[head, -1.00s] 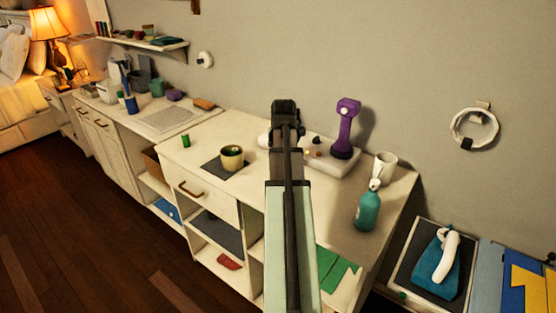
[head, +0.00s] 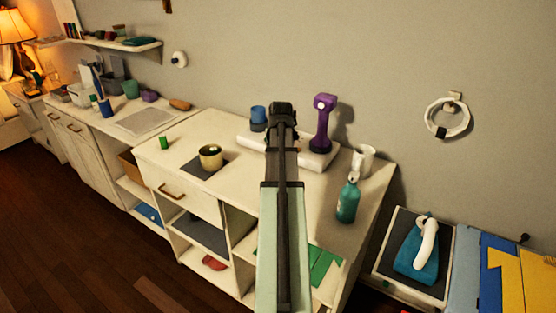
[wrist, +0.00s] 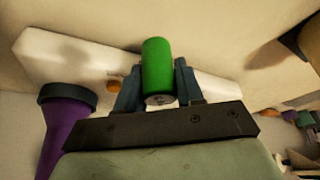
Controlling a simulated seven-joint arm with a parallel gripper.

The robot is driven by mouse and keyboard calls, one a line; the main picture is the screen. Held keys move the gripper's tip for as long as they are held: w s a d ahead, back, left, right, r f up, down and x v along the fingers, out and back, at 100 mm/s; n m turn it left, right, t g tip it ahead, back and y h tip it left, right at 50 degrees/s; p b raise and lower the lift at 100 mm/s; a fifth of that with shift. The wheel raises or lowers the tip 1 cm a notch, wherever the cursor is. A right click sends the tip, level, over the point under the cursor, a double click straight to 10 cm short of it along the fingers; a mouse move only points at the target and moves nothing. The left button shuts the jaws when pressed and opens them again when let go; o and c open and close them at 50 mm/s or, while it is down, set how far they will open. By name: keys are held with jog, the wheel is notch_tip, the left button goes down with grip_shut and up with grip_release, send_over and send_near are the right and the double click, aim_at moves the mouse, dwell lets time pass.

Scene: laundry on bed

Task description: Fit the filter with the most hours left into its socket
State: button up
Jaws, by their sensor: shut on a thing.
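In the wrist view, my gripper (wrist: 158,90) is shut on a green cylinder (wrist: 158,62), which looks like a filter; its near end is grey. In the head view, my gripper (head: 282,112) is in front of the white base (head: 250,141), and its held piece is hidden. The base also shows in the wrist view (wrist: 60,58), with a small orange part (wrist: 114,86) on it. A blue cylinder (head: 258,114) shows just left of my gripper. A small green cylinder (head: 163,143) stands at the dresser's left. No socket opening or hours marking is readable.
A purple device (head: 322,125) stands at the base's right, close to my gripper in the wrist view (wrist: 65,130). A bowl (head: 210,157), a teal bottle (head: 348,200) and a white cup (head: 363,161) stand on the dresser. The dresser top (head: 185,140) is clear around the small green cylinder.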

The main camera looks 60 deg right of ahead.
jog(key=shift+f, duration=2.05)
jog(key=shift+f, duration=0.1)
jog(key=o, duration=1)
jog(key=v, duration=1.2)
